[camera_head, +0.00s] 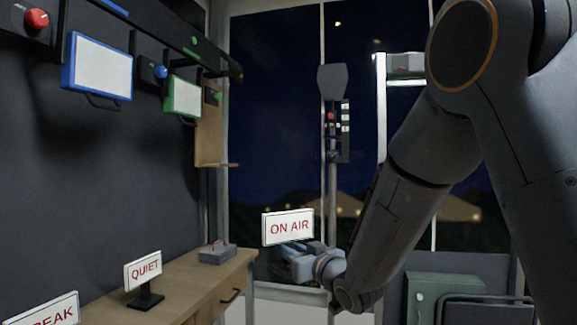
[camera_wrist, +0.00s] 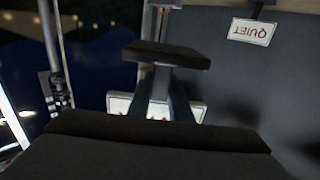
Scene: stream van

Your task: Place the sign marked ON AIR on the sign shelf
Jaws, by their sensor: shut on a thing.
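The ON AIR sign (camera_head: 288,227) is a white plate with red letters. My gripper (camera_head: 298,255) is shut on it and holds it upright in the air, to the right of the wooden counter's end. In the wrist view the sign's pale plate (camera_wrist: 118,104) shows behind my gripper's fingers (camera_wrist: 160,100), with its dark base (camera_wrist: 166,54) beyond; its letters are mostly hidden there. A small wooden ledge (camera_head: 216,165) with an upright back panel is on the wall at the back; I cannot tell if it is the sign shelf.
The wooden counter (camera_head: 190,277) carries a QUIET sign (camera_head: 143,270), a partly cut-off BREAK sign (camera_head: 45,312) and a small grey block (camera_head: 217,253). Blue-framed (camera_head: 97,67) and green-framed (camera_head: 184,97) panels hang above. A green case (camera_head: 440,287) stands at lower right.

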